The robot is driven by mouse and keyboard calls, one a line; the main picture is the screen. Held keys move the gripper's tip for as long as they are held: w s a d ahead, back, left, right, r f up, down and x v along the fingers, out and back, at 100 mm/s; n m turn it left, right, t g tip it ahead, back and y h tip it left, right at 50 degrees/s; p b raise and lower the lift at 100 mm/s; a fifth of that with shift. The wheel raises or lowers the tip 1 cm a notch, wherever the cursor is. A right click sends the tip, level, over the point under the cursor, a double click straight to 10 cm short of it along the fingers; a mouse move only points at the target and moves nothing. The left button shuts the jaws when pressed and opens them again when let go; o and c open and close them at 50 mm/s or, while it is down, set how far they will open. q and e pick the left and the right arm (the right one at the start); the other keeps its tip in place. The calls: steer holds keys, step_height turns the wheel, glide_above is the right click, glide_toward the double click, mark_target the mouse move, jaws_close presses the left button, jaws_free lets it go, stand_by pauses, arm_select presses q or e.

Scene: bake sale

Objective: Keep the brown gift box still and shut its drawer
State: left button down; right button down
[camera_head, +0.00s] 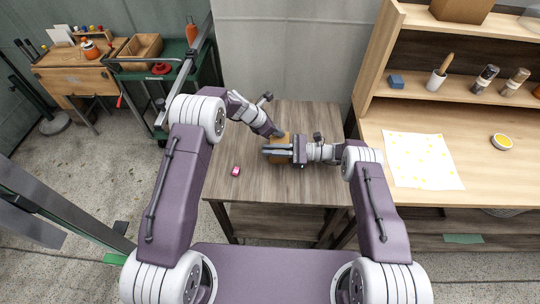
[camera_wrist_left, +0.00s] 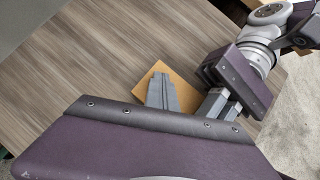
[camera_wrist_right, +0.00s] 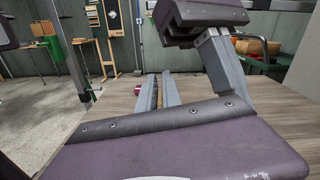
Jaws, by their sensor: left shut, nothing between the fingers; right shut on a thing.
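The brown gift box (camera_head: 283,142) is small and stands on the wooden table, largely covered by my grippers in the head view. Its orange-brown top shows in the left wrist view (camera_wrist_left: 180,84). My right gripper (camera_head: 265,151) reaches in from the right and is shut on the box; a brown strip shows between its fingers in the right wrist view (camera_wrist_right: 158,97). My left gripper (camera_head: 278,134) is shut and empty, its fingertips over or against the box in the left wrist view (camera_wrist_left: 159,76); contact is unclear. The drawer and how far it stands open are hidden.
A small pink object (camera_head: 236,170) lies on the table (camera_head: 310,185) left of the box. A light wood counter with a shelf (camera_head: 450,150) stands close on the right, bearing a patterned sheet (camera_head: 420,160). The table's front and left parts are mostly clear.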

arm_select(q)
steer(key=shift+s+f, duration=0.2)
arm_select(e)
steer(key=shift+w, duration=0.15)
steer(key=c, duration=1.6)
jaws_free()
steer(key=shift+o, duration=0.2)
steer(key=d, duration=1.2)
steer(key=shift+r, duration=0.15)
